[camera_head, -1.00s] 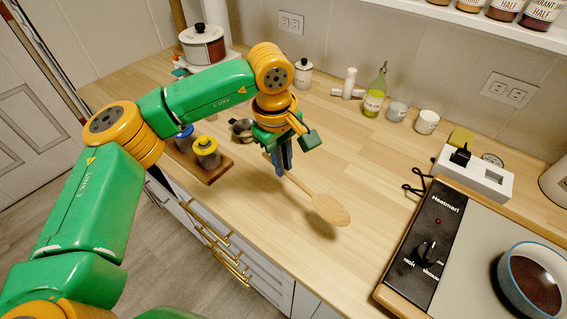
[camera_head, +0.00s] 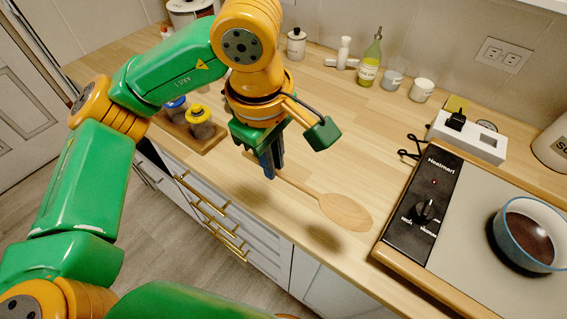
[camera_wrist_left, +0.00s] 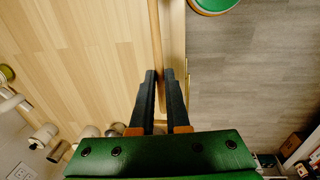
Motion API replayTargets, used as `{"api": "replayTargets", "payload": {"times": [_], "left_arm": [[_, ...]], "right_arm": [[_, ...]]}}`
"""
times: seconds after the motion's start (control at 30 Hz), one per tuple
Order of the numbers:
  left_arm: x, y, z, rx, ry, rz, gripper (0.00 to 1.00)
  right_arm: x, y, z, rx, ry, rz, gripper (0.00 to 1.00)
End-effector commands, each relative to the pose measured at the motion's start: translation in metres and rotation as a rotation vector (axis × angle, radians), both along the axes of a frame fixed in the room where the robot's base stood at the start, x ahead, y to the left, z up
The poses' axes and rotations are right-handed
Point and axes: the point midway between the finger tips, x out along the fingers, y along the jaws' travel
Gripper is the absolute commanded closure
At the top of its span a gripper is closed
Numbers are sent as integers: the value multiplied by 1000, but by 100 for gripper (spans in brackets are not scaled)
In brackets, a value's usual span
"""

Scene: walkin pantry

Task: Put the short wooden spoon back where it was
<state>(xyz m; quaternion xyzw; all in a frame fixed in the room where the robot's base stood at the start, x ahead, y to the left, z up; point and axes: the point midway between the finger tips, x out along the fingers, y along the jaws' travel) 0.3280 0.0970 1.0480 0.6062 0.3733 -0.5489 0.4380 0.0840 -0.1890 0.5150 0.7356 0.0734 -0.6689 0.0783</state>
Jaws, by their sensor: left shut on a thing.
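The wooden spoon (camera_head: 345,211) is held in the air over the front part of the counter. Its bowl points right toward the hot plate, and its shadow lies on the counter below, apart from it. My left gripper (camera_head: 270,168) points down and is shut on the spoon's handle. In the left wrist view the handle (camera_wrist_left: 155,35) runs up from between the two dark fingertips (camera_wrist_left: 160,74). My right gripper is not in view.
A wooden board (camera_head: 207,144) with yellow-lidded (camera_head: 199,122) and blue-lidded jars stands left. A hot plate (camera_head: 470,230) with a blue-rimmed bowl (camera_head: 528,234) is at right. A green bottle (camera_head: 370,62) and white cups (camera_head: 422,90) stand behind. The mid-counter is clear.

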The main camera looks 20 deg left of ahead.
Motion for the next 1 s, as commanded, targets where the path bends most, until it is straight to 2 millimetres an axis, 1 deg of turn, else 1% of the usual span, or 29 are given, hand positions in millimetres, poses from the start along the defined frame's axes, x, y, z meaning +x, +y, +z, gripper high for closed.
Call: {"api": "replayTargets", "payload": {"times": [0.03, 0.13, 0.2, 0.33, 0.47, 0.5, 0.53, 0.63, 0.7, 0.87, 1.0], "left_arm": [[15, 4, -3, -4, 11, 8, 100], [46, 14, -21, -2, 14, 6, 100], [60, 17, -45, -2, 12, 3, 100], [80, 23, -63, -1, 5, 3, 100], [92, 27, -79, 2, 6, 3, 100], [91, 27, -86, 1, 8, -1, 100], [90, 27, -91, 2, 8, -2, 100], [91, 27, -106, 0, 3, -1, 100], [92, 26, -109, 0, 0, -2, 100], [92, 26, -110, 0, 0, -1, 100], [92, 26, -114, 0, -1, -1, 100]], "right_arm": [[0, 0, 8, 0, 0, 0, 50], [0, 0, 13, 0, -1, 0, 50], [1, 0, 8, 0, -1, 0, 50], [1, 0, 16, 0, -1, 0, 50], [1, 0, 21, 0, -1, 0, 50], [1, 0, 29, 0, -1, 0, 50], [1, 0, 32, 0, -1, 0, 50], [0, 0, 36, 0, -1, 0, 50], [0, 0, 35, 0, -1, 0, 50], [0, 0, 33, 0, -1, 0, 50], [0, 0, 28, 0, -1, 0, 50]]}}
